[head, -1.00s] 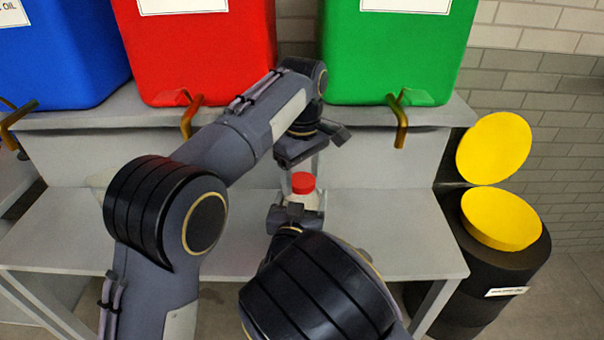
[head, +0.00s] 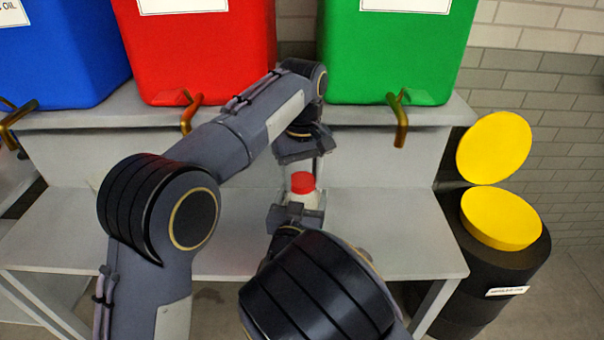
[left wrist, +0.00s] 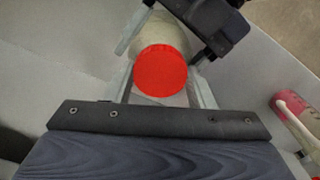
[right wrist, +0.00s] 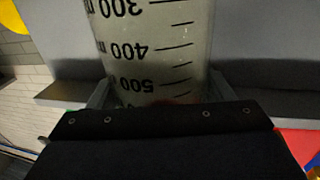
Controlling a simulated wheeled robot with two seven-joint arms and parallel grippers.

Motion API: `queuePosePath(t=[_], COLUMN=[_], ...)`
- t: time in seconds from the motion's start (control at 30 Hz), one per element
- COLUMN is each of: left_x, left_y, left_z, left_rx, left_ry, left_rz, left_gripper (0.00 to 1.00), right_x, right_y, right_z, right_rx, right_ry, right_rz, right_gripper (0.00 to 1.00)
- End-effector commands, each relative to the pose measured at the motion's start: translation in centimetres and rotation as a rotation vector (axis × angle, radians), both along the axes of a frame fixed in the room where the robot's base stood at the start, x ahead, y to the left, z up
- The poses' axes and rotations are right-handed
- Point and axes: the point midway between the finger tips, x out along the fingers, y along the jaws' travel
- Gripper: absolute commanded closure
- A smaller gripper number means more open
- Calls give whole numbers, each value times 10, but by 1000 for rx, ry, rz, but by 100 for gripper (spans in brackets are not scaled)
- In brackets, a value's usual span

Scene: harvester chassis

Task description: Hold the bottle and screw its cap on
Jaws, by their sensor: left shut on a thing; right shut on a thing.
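The bottle (right wrist: 155,45) is pale and see-through with dark volume marks, and fills the right wrist view. My right gripper (head: 298,212) is shut around it and holds it over the lower shelf. The red cap (head: 303,182) is at the bottle's mouth end; whether its thread has caught cannot be told. My left gripper (head: 303,166) comes from above and is shut on the cap. In the left wrist view the cap (left wrist: 161,71) lies between the fingers, with the bottle (left wrist: 158,33) behind it. Only a red sliver of cap (right wrist: 182,102) shows in the right wrist view.
Blue (head: 60,50), red (head: 205,60) and green (head: 395,55) bins stand on the upper grey ledge, with brass taps in front. The grey lower shelf (head: 390,235) is largely clear. A black drum with a yellow top (head: 500,218) stands at the right.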

Motion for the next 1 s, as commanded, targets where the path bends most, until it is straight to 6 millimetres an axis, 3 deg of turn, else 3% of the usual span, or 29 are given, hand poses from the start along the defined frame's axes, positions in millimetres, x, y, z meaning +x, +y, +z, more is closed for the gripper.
queuePosePath(t=[0.3,0.47,0.63,0.67,0.8,1.0], left_x=[0,0,0,0,0,0], left_y=[1,1,0,0,0,0], left_z=[-1,-1,-1,-1,-1,-1], left_rx=[-3,-2,0,0,-1,-1], left_ry=[1,-1,0,0,0,1], left_rz=[-895,-1233,-1246,-1245,-1244,-1243], left_gripper=[78,78,78,47,29,29], right_x=[0,0,0,0,0,0], right_y=[0,0,0,0,0,0], right_z=[1,0,0,0,0,0], right_rx=[0,0,0,0,0,0], right_ry=[-1,-1,-1,-1,-1,-1], right_rz=[0,0,0,0,0,0], right_gripper=[90,90,90,90,90,90])
